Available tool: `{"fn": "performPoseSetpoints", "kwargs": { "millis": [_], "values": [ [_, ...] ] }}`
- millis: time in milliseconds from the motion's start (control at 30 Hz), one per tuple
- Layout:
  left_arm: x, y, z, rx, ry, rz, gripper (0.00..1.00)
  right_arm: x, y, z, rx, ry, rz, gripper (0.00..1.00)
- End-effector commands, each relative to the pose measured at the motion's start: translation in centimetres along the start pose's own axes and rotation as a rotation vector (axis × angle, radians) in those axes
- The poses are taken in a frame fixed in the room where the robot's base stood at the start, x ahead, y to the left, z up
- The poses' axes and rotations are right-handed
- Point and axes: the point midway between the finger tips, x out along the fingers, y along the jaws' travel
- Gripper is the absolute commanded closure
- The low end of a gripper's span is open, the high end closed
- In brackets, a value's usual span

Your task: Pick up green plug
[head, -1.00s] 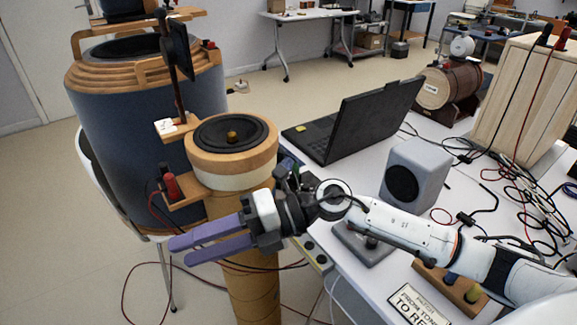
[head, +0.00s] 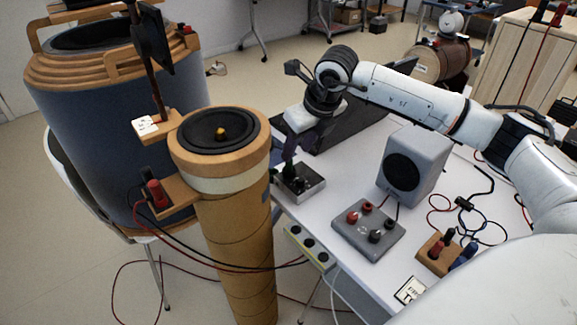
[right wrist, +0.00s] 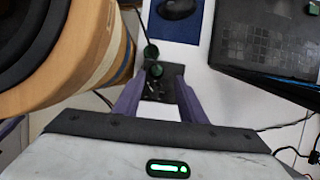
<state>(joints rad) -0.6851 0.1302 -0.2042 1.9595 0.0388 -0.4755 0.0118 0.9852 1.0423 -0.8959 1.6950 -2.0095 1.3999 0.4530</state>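A dark green plug (head: 289,170) stands at a small metal box (head: 313,186) near the table's left edge, beside the wooden column. In the right wrist view dark green plug parts (right wrist: 154,69) show just past and between the fingertips. My right gripper (head: 298,156) points down over the box, close to the plug. Its purple fingers (right wrist: 160,80) are apart, with a gap between the tips. I cannot tell whether a finger touches the plug. My left gripper is not in view.
A wooden column with a speaker cone (head: 218,180) stands close left of the box. A black laptop (head: 345,125) lies behind my gripper. A grey speaker (head: 428,150), a grey terminal box (head: 350,243) and a wooden plug block (head: 428,262) with cables are to the right.

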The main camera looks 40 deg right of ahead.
Motion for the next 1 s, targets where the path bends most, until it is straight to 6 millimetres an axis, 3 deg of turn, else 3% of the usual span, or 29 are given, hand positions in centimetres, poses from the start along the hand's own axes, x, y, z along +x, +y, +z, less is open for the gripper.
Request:
{"fn": "performPoseSetpoints", "kwargs": {
  "millis": [300, 633, 867, 1000],
  "values": [
    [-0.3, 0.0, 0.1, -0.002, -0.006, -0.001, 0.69, 4.3, 0.7, -0.1, 0.001, 0.002, 0.003, 0.62],
    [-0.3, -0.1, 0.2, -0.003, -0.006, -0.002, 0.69, 5.1, 0.6, 0.0, -0.002, 0.000, 0.002, 0.62],
    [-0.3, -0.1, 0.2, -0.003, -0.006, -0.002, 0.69, 5.0, 0.6, -0.1, -0.001, 0.000, 0.002, 1.00],
    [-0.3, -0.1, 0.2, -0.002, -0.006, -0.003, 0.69, 5.0, 0.6, 0.0, -0.001, 0.000, 0.003, 1.00]
  ]
}}
